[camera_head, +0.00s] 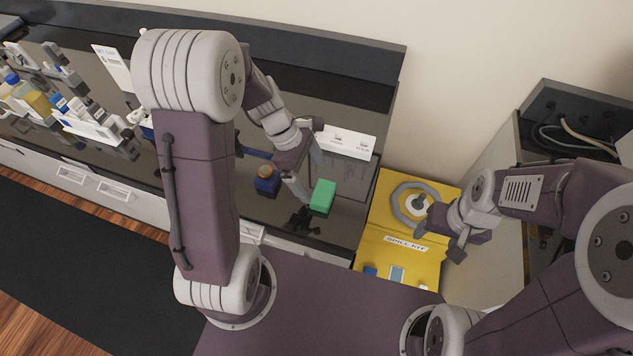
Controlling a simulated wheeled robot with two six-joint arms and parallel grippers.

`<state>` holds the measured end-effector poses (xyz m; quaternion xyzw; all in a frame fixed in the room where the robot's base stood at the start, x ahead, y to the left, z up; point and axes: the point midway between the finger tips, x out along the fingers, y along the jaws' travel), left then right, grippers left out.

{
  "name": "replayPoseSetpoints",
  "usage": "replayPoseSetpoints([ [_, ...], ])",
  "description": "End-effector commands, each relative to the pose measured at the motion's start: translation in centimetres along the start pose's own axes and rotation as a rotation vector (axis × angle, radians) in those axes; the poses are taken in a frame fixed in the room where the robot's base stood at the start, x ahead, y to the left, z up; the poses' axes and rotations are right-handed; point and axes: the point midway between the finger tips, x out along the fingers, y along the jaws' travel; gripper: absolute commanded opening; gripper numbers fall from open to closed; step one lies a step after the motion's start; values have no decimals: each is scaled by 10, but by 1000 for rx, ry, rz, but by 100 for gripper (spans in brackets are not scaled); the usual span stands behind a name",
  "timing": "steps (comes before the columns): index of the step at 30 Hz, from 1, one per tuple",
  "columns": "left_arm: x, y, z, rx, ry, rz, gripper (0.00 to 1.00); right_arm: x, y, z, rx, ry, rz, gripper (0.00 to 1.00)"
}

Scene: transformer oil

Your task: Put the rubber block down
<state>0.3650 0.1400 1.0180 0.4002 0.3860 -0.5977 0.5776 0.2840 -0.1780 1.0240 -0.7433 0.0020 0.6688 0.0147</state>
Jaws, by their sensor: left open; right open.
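A green block (322,196), which I take to be the rubber block, is at the front right part of the dark bench top (345,235). My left gripper (305,178) is open just above and to the left of it. I cannot tell whether a finger touches the block or whether the block rests fully on the bench. My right gripper (438,241) is open and empty over the yellow spill kit (385,222).
A dark blue item with an orange top (266,181) stands left of the block. A white labelled box (346,141) is behind it. A small dark object (302,219) lies in front. Bottles and white racks (90,125) crowd the bench's left.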

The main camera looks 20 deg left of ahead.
Motion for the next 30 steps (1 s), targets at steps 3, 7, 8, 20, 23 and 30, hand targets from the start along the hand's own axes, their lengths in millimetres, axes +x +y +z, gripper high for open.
replayPoseSetpoints([
  [3,-2,-2,0,23,8,-1,99,0,0,0,0,0,0,64],
  [7,-7,-35,-10,480,147,-38,99,0,0,0,0,0,0,64],
  [8,-9,-45,-13,638,189,-57,99,0,0,0,0,0,0,64],
  [20,-19,-83,-30,1520,384,-204,99,0,0,0,0,0,0,64],
  [23,-19,-82,-30,1517,384,-204,99,0,0,0,0,0,0,64],
  [30,-19,-82,-30,1514,383,-203,99,0,0,0,0,0,0,64],
])
